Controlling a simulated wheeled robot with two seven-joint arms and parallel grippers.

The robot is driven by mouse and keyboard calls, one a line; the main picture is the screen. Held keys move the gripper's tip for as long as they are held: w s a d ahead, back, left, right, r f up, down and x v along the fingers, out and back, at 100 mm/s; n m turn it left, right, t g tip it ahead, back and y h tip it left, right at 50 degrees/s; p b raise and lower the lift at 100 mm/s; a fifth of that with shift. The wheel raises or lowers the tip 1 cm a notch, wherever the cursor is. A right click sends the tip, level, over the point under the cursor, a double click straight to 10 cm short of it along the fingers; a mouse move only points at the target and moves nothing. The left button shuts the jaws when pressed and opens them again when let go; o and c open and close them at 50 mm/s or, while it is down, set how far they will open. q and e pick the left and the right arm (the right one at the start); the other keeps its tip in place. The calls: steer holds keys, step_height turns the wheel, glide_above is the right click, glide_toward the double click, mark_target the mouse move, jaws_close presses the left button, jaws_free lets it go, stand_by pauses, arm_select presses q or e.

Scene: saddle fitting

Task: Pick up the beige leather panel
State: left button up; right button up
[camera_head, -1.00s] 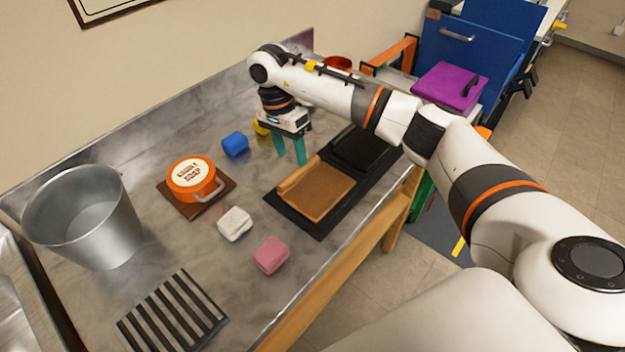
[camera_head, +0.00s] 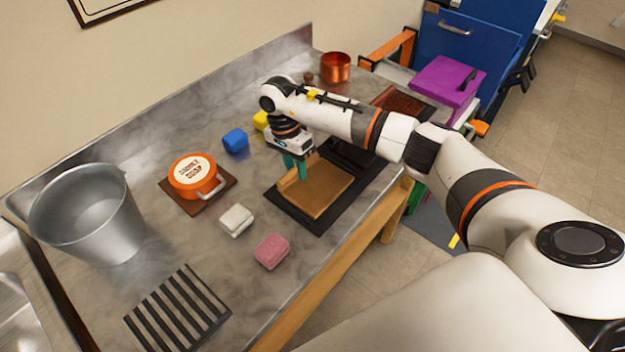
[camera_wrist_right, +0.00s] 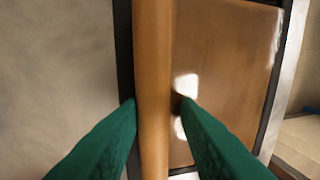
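The beige leather panel (camera_head: 322,190) lies on a black tray (camera_head: 318,228) near the front edge of the counter. It has a raised, rounded ridge along its left side, which shows as an upright band in the right wrist view (camera_wrist_right: 153,70). My right gripper (camera_head: 296,174) is over that ridge, pointing down. In the right wrist view its two green fingertips (camera_wrist_right: 155,104) are apart, one on each side of the ridge. I cannot tell whether they touch it. My left gripper is not in view.
A yellow block (camera_head: 261,120), blue block (camera_head: 235,140), white block (camera_head: 236,219) and pink block (camera_head: 272,250) stand near the tray. An orange soap tin (camera_head: 195,176), metal bucket (camera_head: 88,215) and striped rack (camera_head: 178,310) are to the left. A copper pot (camera_head: 335,67) is behind.

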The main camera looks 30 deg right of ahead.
jaws_close()
